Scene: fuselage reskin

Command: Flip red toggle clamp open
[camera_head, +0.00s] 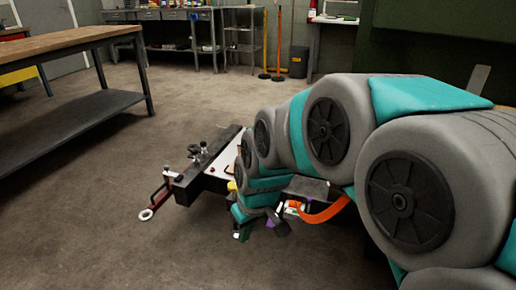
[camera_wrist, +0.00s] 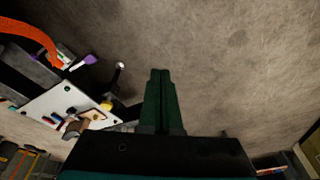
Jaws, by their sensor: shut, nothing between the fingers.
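In the head view, a clamp with a red bar handle (camera_head: 159,194) sits at the near left end of a dark fixture beam (camera_head: 190,186), with a pale ring (camera_head: 146,214) at its lower tip. I cannot make out the red handle for certain in the wrist view. My gripper (camera_head: 243,235) hangs low to the right of the clamp, clearly apart from it and partly hidden by my arm. In the wrist view, the dark green fingers of my gripper (camera_wrist: 160,73) are together and empty over bare floor.
A white panel (camera_wrist: 66,113) with small coloured parts lies left of my fingers in the wrist view, beside a purple-tipped handle (camera_wrist: 88,61) and an orange curved strip (camera_wrist: 32,36). A wooden workbench (camera_head: 70,42) stands left. The floor (camera_head: 90,240) in front is clear.

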